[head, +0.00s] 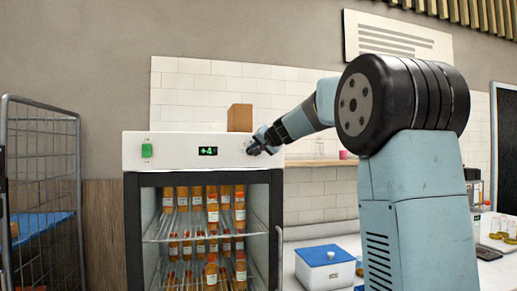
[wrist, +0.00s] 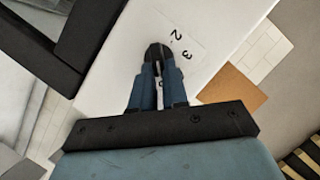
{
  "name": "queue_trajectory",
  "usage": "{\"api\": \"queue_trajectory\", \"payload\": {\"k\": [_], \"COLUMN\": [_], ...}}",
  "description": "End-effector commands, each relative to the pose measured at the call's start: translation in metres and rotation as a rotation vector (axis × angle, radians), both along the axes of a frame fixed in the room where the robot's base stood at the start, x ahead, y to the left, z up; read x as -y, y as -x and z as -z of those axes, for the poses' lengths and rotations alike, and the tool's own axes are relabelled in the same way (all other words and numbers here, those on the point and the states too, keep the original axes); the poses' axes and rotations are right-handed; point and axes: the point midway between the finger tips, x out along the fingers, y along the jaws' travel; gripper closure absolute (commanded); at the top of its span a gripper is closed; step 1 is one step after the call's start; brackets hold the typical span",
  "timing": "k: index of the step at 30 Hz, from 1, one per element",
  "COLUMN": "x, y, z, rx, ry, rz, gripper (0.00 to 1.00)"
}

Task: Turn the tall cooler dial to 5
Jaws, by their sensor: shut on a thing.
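The tall cooler (head: 167,139) stands in the middle of the head view, with a white top panel and a dark frame around its front. Its green display reads +4 and a green switch sits at the panel's left. My gripper (head: 257,144) is at the right end of the panel. In the wrist view my gripper (wrist: 159,88) is shut on the black dial (wrist: 158,52). The digits 2 and 3 show on the white scale beside the dial. The rest of the scale and the dial's setting are hidden.
Bottles of orange juice (head: 212,220) fill the cooler's shelves. A cardboard box (head: 240,118) stands on top of the cooler. A wire cage trolley (head: 40,160) is at the left. A blue-lidded white box (head: 325,268) sits on the counter at the right.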

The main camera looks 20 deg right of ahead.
Motion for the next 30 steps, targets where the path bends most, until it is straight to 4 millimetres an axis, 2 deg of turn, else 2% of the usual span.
{"api": "queue_trajectory", "payload": {"k": [16, 17, 24, 30], "x": [0.0031, 0.0032, 0.0017, 0.0006], "y": [-0.0003, -0.0004, -0.0003, 0.0], "z": [0.0031, 0.0032, 0.0022, 0.0015], "rx": [-0.004, -0.004, -0.003, -0.002], "ry": [-0.026, -0.026, -0.026, -0.027], "rz": [0.004, 0.003, 0.002, 0.0], "gripper": [1.0, 0.84, 0.61, 0.61]}}
